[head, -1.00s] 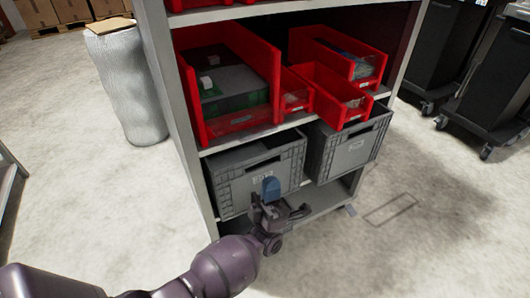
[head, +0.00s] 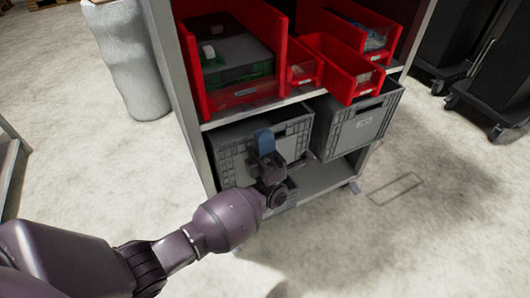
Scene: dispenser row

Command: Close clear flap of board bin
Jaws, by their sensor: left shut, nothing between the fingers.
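A large red bin (head: 197,78) stands on the upper shelf at the left and holds a green and dark grey item (head: 240,50) with a small white piece on top. It looks like the board bin, but I cannot make out its clear flap or tell how far open it is. My left gripper (head: 265,142) has blue fingertips and is shut and empty. It is in front of the left grey crate, below the front of the large red bin, and apart from that bin. My right gripper is not in view.
Smaller red bins (head: 345,66) stand to the right on the same shelf. Two grey crates, left (head: 232,150) and right (head: 362,122), sit below. A wrapped roll (head: 130,60) stands left of the rack and dark wheeled bins (head: 500,75) stand right. The floor in front is open.

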